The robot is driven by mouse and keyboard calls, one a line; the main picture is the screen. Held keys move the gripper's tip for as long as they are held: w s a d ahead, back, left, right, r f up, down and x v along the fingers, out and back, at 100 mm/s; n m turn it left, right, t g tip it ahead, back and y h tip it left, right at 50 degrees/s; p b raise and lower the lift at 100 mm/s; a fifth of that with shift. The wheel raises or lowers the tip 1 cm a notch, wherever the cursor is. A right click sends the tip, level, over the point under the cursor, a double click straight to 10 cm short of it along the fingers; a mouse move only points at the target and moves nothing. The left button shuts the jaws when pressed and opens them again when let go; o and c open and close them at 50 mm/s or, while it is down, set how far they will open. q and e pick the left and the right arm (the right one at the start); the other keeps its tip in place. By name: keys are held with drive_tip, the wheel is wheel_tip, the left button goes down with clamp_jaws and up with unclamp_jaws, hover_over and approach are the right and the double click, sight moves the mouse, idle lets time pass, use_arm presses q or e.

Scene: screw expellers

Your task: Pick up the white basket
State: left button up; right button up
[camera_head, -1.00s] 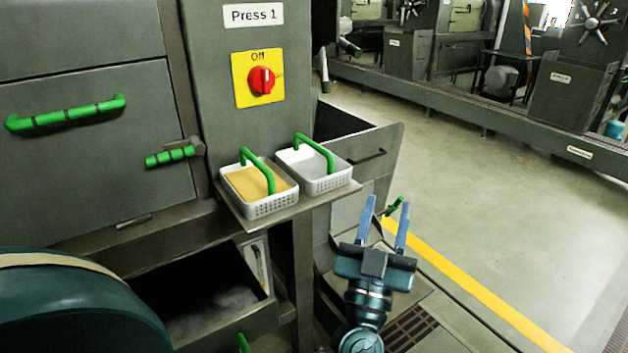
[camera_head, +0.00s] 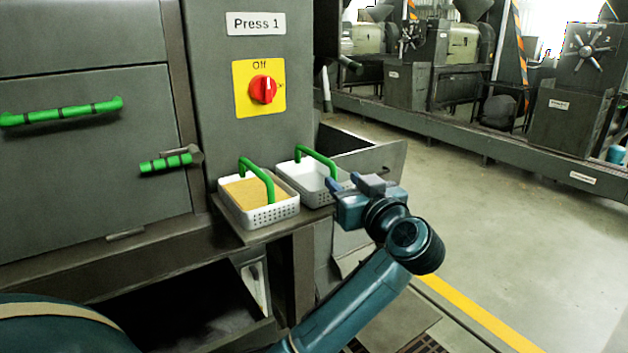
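Two white baskets with green arched handles stand side by side on a metal shelf (camera_head: 258,237) below the red switch. The left basket (camera_head: 262,215) holds a flat yellow-tan filling. The right white basket (camera_head: 315,196) shows a pale, empty-looking inside.
The Press 1 panel (camera_head: 225,70) with its red switch (camera_head: 263,89) rises behind the baskets. A grey bin (camera_head: 368,160) stands behind and right of them. An open drawer (camera_head: 180,315) lies below the shelf. Open floor (camera_head: 500,210) lies to the right.

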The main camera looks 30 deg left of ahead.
sight(335, 175)
use_arm(q)
drive_tip(key=shift+s+a+x, duration=0.1)
drive_tip(key=shift+s+x, duration=0.1)
drive_tip(key=shift+x, duration=1.35)
drive_tip(key=shift+s+a+x, duration=0.15)
drive_tip(key=shift+x, duration=1.4)
drive_tip(key=shift+r, duration=0.2)
drive_tip(key=shift+d, duration=0.1)
drive_tip(key=shift+c, duration=0.4)
clamp_jaws()
